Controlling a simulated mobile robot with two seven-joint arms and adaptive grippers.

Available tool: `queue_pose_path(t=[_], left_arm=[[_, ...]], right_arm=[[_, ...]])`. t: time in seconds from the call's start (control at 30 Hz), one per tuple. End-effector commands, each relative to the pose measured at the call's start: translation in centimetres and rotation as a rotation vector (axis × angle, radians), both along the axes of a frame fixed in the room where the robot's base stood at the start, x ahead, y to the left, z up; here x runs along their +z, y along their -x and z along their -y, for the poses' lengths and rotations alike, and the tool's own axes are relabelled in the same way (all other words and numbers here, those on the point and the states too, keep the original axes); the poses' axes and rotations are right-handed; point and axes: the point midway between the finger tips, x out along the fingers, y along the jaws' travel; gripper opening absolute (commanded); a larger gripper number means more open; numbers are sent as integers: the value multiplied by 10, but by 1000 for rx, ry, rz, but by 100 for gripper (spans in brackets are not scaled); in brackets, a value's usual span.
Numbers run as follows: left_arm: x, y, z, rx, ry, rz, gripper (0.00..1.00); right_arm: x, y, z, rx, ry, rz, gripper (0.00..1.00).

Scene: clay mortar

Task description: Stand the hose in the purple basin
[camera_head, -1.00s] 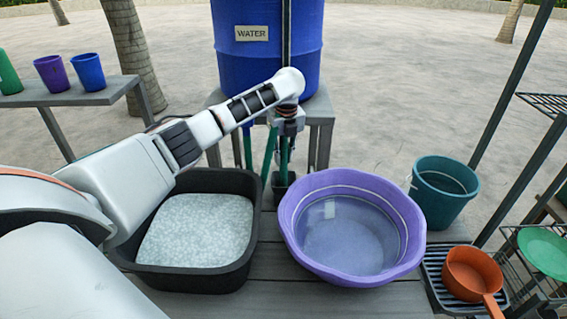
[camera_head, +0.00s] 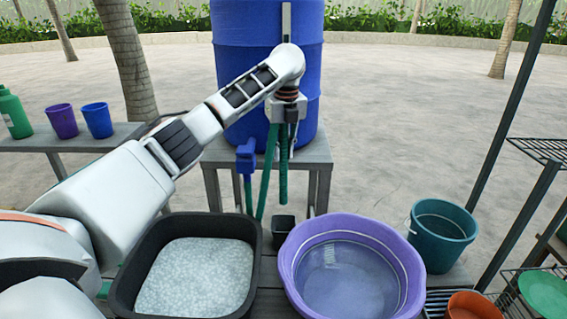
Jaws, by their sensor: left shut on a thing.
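My left gripper (camera_head: 284,124) is shut on the green hose (camera_head: 284,158), in front of the blue barrel. The hose hangs below the gripper in two green lengths, one slanting down to the left. Where the fingers meet the hose is partly hidden by the wrist. The purple basin (camera_head: 414,268) stands at the front, right of and below the gripper, with what looks like clear water in it. The hose is apart from the basin. My right gripper is not in view.
A small dark holder (camera_head: 283,227) stands just behind the basin's left side. A black tub (camera_head: 125,282) with pale contents is left of the basin. A teal bucket (camera_head: 440,245) is to the right. The blue barrel (camera_head: 235,85) and a blue tap (camera_head: 246,157) are behind.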

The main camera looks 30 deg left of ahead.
Motion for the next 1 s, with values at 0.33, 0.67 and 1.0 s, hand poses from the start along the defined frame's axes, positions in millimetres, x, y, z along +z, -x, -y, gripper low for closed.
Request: queue_pose_path(t=[0.33, 0.67, 1.0], left_arm=[[42, -1, 0, -1, -1, 3, 2], [77, 0, 0, 0, 0, 1, 2], [108, 0, 0, -1, -2, 1, 2]], right_arm=[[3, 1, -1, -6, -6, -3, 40], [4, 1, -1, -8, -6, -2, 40], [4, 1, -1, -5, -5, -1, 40]])
